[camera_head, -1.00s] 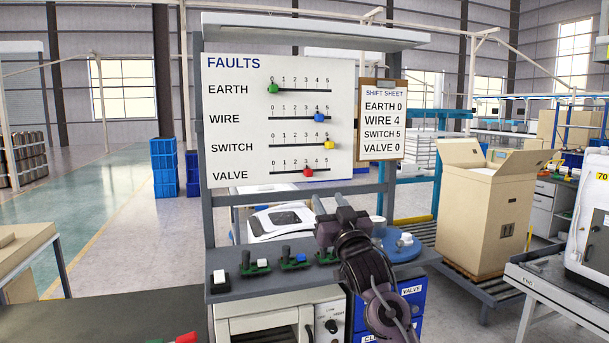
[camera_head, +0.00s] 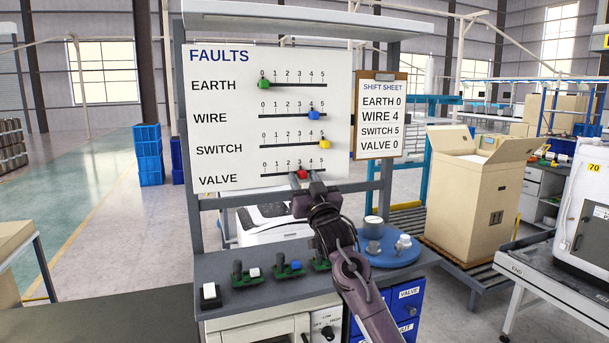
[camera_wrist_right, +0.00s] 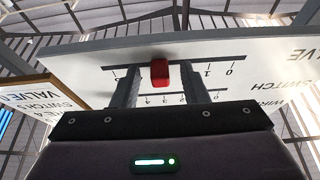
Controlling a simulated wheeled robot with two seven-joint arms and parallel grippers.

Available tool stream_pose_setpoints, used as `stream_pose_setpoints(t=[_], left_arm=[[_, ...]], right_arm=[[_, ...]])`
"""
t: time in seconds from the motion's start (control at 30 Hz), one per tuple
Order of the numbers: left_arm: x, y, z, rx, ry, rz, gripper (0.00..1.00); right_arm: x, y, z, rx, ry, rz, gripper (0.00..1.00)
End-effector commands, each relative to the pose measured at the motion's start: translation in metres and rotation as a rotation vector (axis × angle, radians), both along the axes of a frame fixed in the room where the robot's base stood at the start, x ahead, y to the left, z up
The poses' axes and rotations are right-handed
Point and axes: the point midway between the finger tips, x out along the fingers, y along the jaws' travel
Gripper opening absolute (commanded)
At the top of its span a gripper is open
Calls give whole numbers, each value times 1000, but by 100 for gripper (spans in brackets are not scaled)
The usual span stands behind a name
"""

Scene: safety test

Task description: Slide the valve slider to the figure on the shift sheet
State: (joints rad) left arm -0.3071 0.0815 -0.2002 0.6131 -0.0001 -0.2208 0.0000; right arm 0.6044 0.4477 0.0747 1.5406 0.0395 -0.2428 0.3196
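The white faults board (camera_head: 222,115) has slider rows for earth, wire, switch and valve. The red valve slider (camera_head: 302,174) stands at about 3 on its row. The shift sheet (camera_head: 382,115), on a clipboard to the right, reads VALVE 0. My right gripper (camera_head: 304,180) is at the valve row, its fingertips on either side of the red slider. In the right wrist view, the red slider (camera_wrist_right: 159,73) sits between the two open fingers (camera_wrist_right: 161,88), with a gap visible on each side. My left gripper is not in view.
The green earth slider (camera_head: 264,84) stands at 0, the blue wire slider (camera_head: 313,114) at 4 and the yellow switch slider (camera_head: 324,144) at 5. Below the board, a grey bench (camera_head: 240,303) holds small parts and a blue round tray (camera_head: 405,253).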

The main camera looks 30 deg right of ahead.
Motion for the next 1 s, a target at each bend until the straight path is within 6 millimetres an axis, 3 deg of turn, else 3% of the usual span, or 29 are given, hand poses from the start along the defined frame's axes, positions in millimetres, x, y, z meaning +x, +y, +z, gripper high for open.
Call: stream_pose_setpoints(t=[0.27,0.6,0.87,1.0], left_arm=[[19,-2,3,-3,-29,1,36],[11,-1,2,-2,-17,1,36],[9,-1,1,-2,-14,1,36],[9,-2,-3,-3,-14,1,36]], right_arm=[[2,0,0,0,0,0,40],[2,0,0,0,0,0,0],[3,3,0,1,0,1,0],[10,28,-2,2,-1,4,0]])
